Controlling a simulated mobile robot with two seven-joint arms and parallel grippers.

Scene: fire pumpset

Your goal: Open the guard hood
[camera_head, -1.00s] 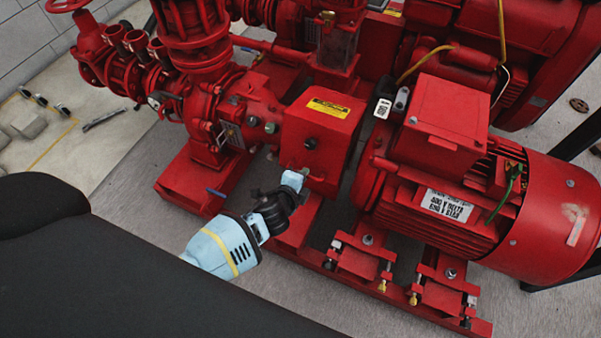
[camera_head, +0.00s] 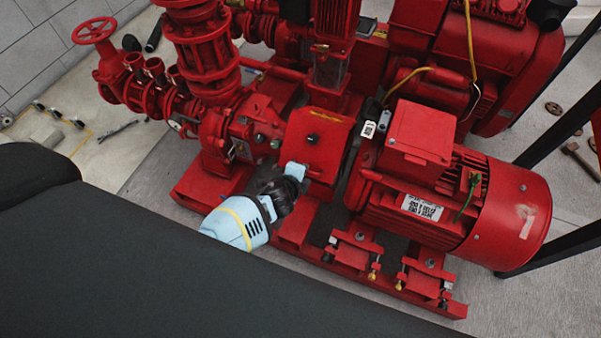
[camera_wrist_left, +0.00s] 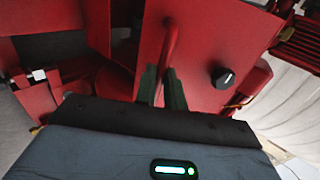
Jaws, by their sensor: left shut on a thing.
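The guard hood (camera_head: 325,129) is the red box between the pump and the motor. The face with the black knob (camera_head: 313,139) is turned upward, and the hood looks tilted back. My left gripper (camera_head: 296,170) is at the hood's lower front edge. In the left wrist view, the gripper's fingers (camera_wrist_left: 162,88) are shut on the hood's red bar handle (camera_wrist_left: 171,42). The knob also shows there (camera_wrist_left: 223,78), right of the fingers. The coupling under the hood is hidden. My right gripper is not in view.
The red motor (camera_head: 455,200) stands close on the right of the hood, and the red pump (camera_head: 245,130) on the left. A vertical red part with a window (camera_head: 333,45) stands behind it. Bare floor (camera_head: 545,270) shows at the right.

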